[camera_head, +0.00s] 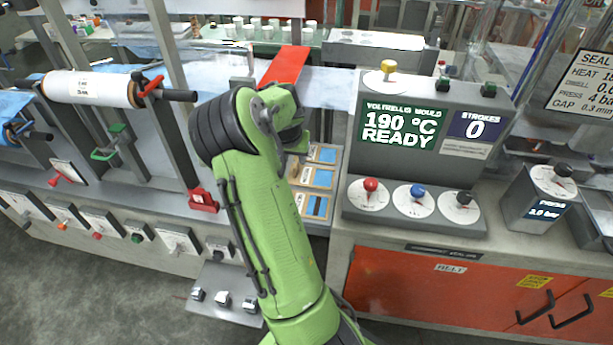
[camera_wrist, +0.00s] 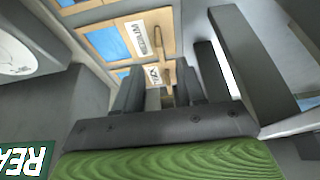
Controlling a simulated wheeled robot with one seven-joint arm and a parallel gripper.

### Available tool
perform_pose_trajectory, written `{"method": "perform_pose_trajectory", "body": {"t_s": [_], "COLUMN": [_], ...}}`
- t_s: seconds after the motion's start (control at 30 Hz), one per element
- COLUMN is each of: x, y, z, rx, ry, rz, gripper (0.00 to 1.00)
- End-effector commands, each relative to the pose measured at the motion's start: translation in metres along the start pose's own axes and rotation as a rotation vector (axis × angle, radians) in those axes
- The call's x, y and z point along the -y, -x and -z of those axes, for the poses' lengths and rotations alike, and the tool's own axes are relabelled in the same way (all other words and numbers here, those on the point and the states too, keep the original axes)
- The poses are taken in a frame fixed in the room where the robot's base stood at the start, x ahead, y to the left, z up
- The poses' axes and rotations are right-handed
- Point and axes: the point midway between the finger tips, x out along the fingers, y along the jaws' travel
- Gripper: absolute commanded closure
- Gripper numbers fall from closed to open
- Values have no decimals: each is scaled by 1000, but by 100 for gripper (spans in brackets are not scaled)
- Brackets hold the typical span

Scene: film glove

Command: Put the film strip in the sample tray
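My gripper (camera_wrist: 158,88) shows in the wrist view with its two dark fingers apart and a gap between them. A wooden tray (camera_wrist: 106,14) with blue panels and white label cards lies beyond the fingertips. A narrow tan wooden piece (camera_wrist: 161,47) appears in line with the gap; I cannot tell whether the fingers touch it. In the head view the wooden tray (camera_head: 317,191) sits right of my green arm, which hides part of it and most of the gripper. I cannot pick out a separate film strip for certain, nor tell surely that this tray is the sample tray.
A control box with a "190 °C READY" screen (camera_head: 401,128) and several knobs stands right of the tray. A white film roll (camera_head: 88,88) is at left. A red sloping plate (camera_head: 287,66) lies behind my arm. Small metal blocks (camera_head: 222,298) sit on a low shelf.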

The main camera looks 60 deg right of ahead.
Motion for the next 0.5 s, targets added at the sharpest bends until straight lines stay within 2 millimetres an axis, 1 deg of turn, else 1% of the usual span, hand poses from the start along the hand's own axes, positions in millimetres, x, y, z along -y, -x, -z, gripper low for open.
{"method": "perform_pose_trajectory", "body": {"t_s": [0.03, 0.17, 0.33, 0.4, 0.5], "x": [0, 0, 1, 1, 2], "y": [-9, -23, -56, -65, -69], "z": [-1, -1, -2, -2, -1], "rx": [2, 1, 1, 1, 0], "ry": [1, 0, 2, 1, 1], "rz": [-2, 0, -1, 0, 1], "gripper": [61, 61, 61, 61, 61]}}
